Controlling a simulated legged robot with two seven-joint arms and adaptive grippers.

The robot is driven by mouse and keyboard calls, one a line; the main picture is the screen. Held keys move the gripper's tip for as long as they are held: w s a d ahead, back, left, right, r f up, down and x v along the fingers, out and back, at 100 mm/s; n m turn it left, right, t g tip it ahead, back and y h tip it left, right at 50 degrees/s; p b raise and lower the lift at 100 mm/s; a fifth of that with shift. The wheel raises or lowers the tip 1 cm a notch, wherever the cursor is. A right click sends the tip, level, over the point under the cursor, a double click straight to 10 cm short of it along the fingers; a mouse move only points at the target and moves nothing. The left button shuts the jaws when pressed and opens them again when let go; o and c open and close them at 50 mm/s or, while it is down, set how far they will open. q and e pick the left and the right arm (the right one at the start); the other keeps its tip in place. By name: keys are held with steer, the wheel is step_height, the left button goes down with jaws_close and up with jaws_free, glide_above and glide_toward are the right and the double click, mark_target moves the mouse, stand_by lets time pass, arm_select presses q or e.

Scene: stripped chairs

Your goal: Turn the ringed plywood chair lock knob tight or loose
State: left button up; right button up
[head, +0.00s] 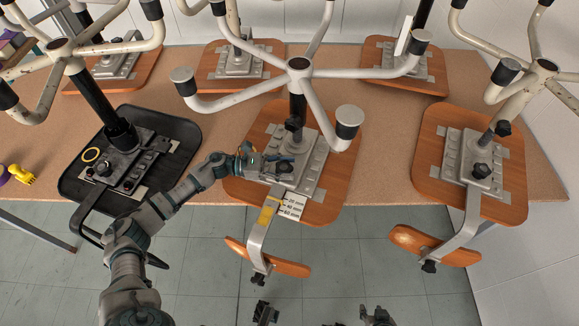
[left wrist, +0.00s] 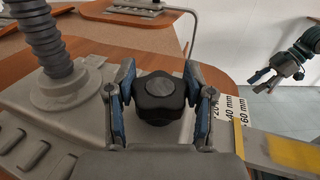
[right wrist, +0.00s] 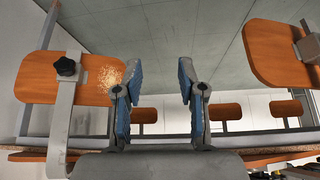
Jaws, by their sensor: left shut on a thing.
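A plywood chair seat (head: 338,172) lies upside down on the table in the middle of the head view. A black star-shaped lock knob (left wrist: 160,98) stands on its grey metal mount, and it also shows in the head view (head: 284,168). My left gripper (head: 277,163) is shut on this knob. In the left wrist view the left fingers (left wrist: 159,88) stand on both sides of it. My right gripper (right wrist: 158,75) is open and empty, away from the chair. It also shows in the left wrist view (left wrist: 257,84). I see no ring around the knob.
A bar with a yellow band (head: 268,212) and a millimetre label (head: 291,207) runs from the mount past the table edge. Metal legs rise above the table.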

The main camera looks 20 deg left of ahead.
arm_select(q)
steer(key=shift+w+a+f+m+g+b, duration=0.15)
steer(key=shift+f+m+g+b, duration=0.2)
steer(key=shift+g+b, duration=0.4)
steer(key=shift+m+g+h+b, duration=0.3)
steer(key=shift+m+g+b, duration=0.3)
steer(key=shift+b, duration=0.6)
arm_select(e)
steer(key=w+a+r+t+y, duration=0.1)
steer(key=w+a+r+t, duration=0.15)
steer(key=w+t, duration=0.2)
steer(key=w+a+r+t+y, duration=0.1)
steer(key=w+r+t, duration=0.2)
steer(key=w, duration=0.2)
arm_select(q)
steer(key=shift+r+m+g+b, duration=0.1)
steer(key=shift+m+g+b, duration=0.25)
steer(key=shift+g+b, duration=0.4)
steer(key=shift+r+m+g+b, duration=0.2)
steer(key=shift+m+g+b, duration=0.4)
steer(key=shift+b, duration=0.45)
steer(key=shift+r+g, duration=0.2)
steer(key=shift+g, duration=0.2)
arm_select(e)
step_height(320, 180, up, 12)
steer(key=a+t+y, duration=0.1)
steer(key=t+y, duration=0.1)
steer(key=t, duration=0.7)
steer(key=shift+w+a+f, duration=0.25)
steer(key=shift+w+a, duration=0.15)
